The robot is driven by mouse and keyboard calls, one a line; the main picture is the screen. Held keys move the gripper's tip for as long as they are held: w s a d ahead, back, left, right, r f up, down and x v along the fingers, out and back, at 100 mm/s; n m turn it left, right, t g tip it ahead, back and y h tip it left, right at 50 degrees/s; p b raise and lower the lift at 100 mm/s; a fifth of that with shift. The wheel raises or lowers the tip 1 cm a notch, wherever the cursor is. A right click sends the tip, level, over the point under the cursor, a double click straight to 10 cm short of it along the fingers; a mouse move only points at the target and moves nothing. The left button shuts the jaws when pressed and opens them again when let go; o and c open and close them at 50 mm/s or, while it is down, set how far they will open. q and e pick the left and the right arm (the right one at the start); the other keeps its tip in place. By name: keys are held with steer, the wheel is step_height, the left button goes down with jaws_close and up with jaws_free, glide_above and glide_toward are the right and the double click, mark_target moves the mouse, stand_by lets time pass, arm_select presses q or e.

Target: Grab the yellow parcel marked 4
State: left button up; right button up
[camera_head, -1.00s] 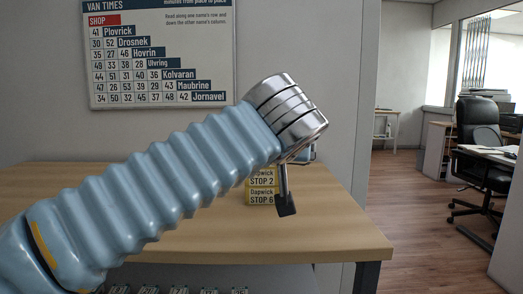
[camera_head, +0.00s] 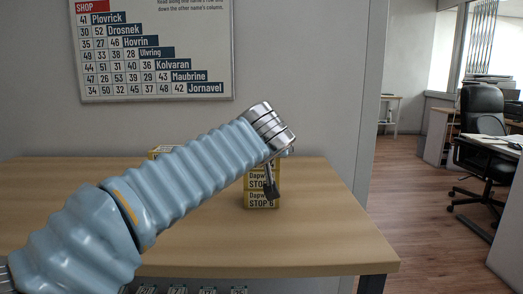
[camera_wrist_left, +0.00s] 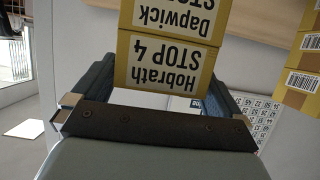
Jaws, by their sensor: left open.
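In the left wrist view a yellow parcel with a white label, "Hobrath STOP 4" (camera_wrist_left: 160,66), appears upside down between the fingers of my left gripper (camera_wrist_left: 155,98). The gripper is open, and I cannot tell whether either finger touches the parcel. The parcel adjoins another yellow parcel labelled "Dapwick STOP" (camera_wrist_left: 175,18), whose number is cut off. I cannot make out the parcel marked 4 there. My right gripper is not in view.
Another yellow parcel (camera_head: 160,151) shows partly behind my left arm. Yellow parcels with barcodes (camera_wrist_left: 305,60) stand at the right of the wrist view. The wooden counter (camera_head: 330,235) is clear at the front right.

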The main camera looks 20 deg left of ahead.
arm_select(q)
steer(key=x, duration=0.2)
steer(key=shift+w+a+f, duration=0.1)
steer(key=shift+w, duration=0.15)
steer(key=c, duration=0.9)
